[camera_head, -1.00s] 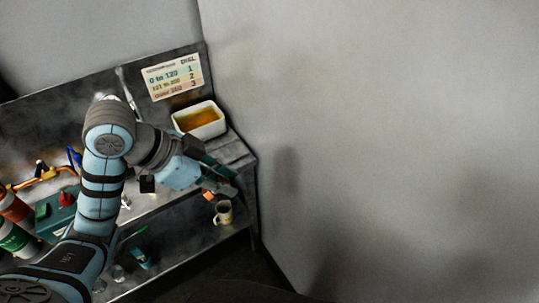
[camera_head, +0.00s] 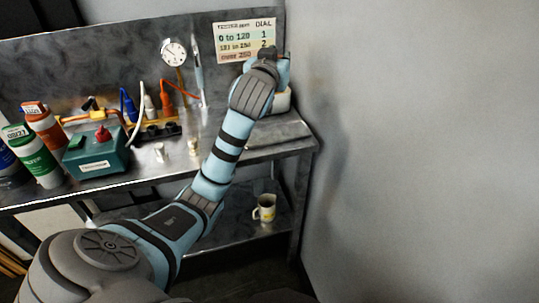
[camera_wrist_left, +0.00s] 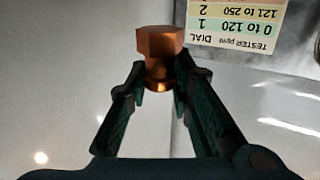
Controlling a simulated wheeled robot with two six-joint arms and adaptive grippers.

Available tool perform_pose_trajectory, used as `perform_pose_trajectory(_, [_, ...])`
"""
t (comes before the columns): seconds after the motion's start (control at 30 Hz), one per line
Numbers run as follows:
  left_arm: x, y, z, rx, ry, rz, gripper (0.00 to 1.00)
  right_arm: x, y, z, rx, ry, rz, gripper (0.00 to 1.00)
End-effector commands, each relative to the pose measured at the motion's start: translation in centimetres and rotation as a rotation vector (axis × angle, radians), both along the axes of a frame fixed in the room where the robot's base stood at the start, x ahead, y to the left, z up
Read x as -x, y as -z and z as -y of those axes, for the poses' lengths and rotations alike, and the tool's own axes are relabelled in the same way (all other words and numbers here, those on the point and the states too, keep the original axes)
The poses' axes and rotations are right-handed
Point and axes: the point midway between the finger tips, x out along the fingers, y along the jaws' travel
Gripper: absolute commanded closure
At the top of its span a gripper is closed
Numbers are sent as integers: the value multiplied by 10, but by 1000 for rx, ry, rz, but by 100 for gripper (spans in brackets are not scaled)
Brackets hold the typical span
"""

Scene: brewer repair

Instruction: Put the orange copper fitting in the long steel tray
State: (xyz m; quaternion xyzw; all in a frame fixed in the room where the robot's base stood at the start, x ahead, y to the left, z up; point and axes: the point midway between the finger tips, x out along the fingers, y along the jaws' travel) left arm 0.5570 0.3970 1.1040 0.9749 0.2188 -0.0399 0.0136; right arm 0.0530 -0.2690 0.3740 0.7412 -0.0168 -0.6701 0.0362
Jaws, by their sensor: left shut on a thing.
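The orange copper fitting (camera_wrist_left: 160,50), a hex head with a narrower round neck, is in my left gripper (camera_wrist_left: 160,84). Both fingertips close on its neck in the left wrist view, and the head stands clear beyond them. In the head view my left arm reaches to the back right of the bench, and its wrist hides the fingers and the fitting. A flat, raised steel surface (camera_head: 272,146) lies at the bench's right end, partly behind my arm. I cannot tell whether this is the long steel tray. My right gripper is not in view.
A white tub (camera_head: 284,101) is partly hidden behind my wrist. A dial chart (camera_head: 233,44) hangs on the back panel. A teal box (camera_head: 97,152), bottles (camera_head: 33,158) and coloured tools (camera_head: 165,100) crowd the left. A mug (camera_head: 265,208) stands on the lower shelf.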

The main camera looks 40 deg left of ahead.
Motion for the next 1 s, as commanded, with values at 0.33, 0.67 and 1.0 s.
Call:
perform_pose_trajectory(0.33, [3, 56, -23, -42, -113, 66, 100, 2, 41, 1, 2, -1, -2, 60])
perform_pose_trajectory(0.67, [3, 152, -23, -42, -111, 70, 100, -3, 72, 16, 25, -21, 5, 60])
perform_pose_trajectory(1.0, [3, 197, -23, -41, -111, 70, 100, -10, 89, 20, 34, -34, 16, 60])
